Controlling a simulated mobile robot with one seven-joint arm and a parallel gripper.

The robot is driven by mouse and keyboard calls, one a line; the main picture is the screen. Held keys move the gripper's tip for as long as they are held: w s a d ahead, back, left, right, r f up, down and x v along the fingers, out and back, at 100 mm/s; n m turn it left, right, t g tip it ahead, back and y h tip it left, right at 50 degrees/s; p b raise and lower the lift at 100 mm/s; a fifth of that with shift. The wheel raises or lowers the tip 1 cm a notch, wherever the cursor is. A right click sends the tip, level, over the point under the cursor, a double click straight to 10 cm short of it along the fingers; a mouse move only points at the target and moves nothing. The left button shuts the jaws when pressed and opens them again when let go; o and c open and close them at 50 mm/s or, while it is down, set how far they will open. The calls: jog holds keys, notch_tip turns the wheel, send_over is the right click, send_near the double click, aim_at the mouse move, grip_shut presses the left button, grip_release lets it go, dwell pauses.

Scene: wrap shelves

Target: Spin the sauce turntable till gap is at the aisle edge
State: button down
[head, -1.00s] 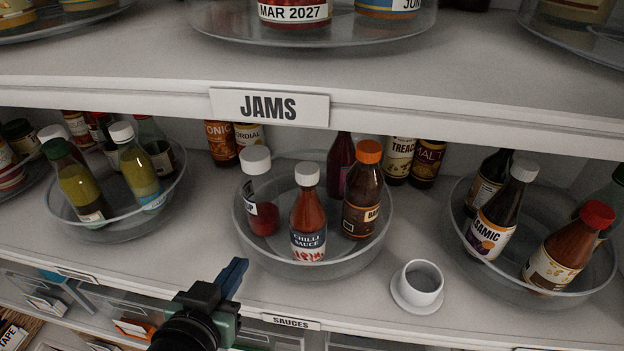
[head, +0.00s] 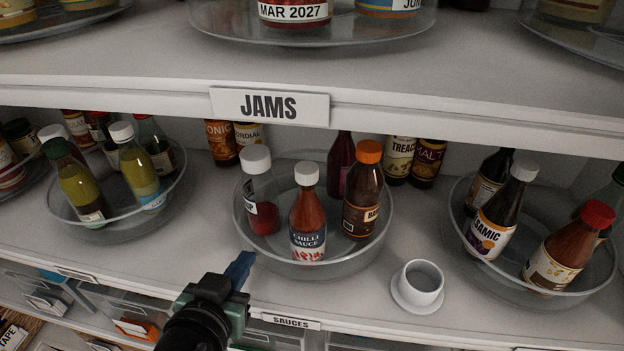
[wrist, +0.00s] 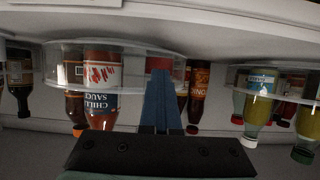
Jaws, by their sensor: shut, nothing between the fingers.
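The sauce turntable (head: 312,267) is a clear round tray on the shelf above the SAUCES label (head: 291,321). It holds a chilli sauce bottle (head: 307,215) at the front, a white-capped bottle (head: 259,192) at the left, an orange-capped bottle (head: 363,190) at the right and a dark red bottle (head: 340,165) behind. My gripper (head: 241,268) is shut and empty, its blue fingers just left of the tray's front rim. In the wrist view, which looks upside down, my gripper (wrist: 160,85) lies beside the chilli sauce bottle (wrist: 102,85); I cannot tell whether it touches the rim.
A white cup on a saucer (head: 418,287) stands right of the tray near the shelf edge. Other turntables stand at the left (head: 125,226) and right (head: 510,288). The shelf with the JAMS label (head: 270,106) overhangs above.

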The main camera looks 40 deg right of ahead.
aim_at(289, 269)
jog(key=shift+s+d, duration=0.1)
jog(key=shift+s, duration=0.1)
jog(key=shift+s+d, duration=0.2)
jog(key=shift+s, duration=0.8)
jog(key=shift+s+d, duration=0.25)
jog(key=shift+s, duration=0.3)
jog(key=shift+s+d, duration=0.25)
jog(key=shift+s, duration=0.25)
jog(key=shift+s+d, duration=0.2)
jog(key=shift+s, duration=0.35)
jog(key=shift+s+d, duration=0.2)
jog(key=shift+s, duration=0.3)
